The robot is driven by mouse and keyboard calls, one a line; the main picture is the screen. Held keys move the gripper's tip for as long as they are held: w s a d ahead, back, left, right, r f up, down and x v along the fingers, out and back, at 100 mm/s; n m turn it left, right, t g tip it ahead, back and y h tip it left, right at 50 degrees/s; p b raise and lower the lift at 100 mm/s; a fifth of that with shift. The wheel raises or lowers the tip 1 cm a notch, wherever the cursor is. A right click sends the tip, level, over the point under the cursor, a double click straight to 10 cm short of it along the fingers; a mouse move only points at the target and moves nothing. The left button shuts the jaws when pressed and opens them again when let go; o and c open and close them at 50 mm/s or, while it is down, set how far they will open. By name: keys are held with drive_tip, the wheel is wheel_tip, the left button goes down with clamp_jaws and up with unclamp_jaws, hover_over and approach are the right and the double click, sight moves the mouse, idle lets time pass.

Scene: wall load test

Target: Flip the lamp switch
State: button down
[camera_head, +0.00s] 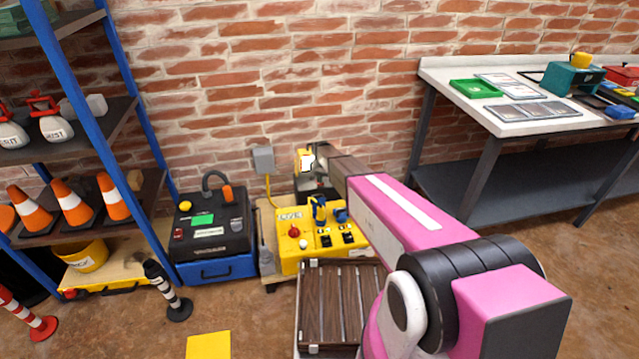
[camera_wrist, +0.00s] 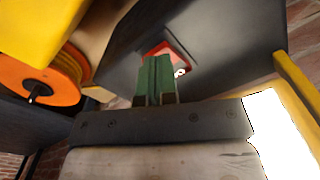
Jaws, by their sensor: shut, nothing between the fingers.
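The work lamp (camera_head: 305,160) stands near the brick wall, with a yellow frame and a bright white panel. In the wrist view its bright panel (camera_wrist: 283,135) and yellow frame (camera_wrist: 298,98) fill the right side. A red rocker switch (camera_wrist: 163,47) sits on a dark housing (camera_wrist: 215,35). My gripper (camera_wrist: 157,64) has green fingers shut together, with nothing between them. Their tips overlap the lower part of the switch in the picture; I cannot tell whether they touch it. In the head view my arm hides most of the lamp and the gripper.
An orange cable reel (camera_wrist: 45,80) lies left of my fingers. A yellow control box (camera_head: 295,262) with knobs and switches stands below the arm. A blue and black toolbox (camera_head: 215,270) and a shelf with cones (camera_head: 72,205) are left. A workbench (camera_head: 520,125) stands right.

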drive_tip(key=shift+f, duration=0.25)
idle(0.3)
drive_tip(key=shift+r, duration=3.5)
drive_tip(key=s+d+r+n, duration=0.1)
drive_tip(key=s+d+r, duration=0.4)
drive_tip(key=s, duration=0.7)
drive_tip(key=s+d+r+n, duration=0.1)
drive_tip(key=s+d+r, duration=0.5)
drive_tip(key=s, duration=0.7)
drive_tip(key=s+d+r+n, duration=0.1)
drive_tip(key=s+d+r, duration=0.4)
drive_tip(key=s, duration=0.8)
drive_tip(key=shift+s+d+r+n, duration=0.25)
drive_tip(key=shift+d+n, duration=0.15)
drive_tip(key=shift+d, duration=0.35)
drive_tip(key=shift+w+f, duration=0.1)
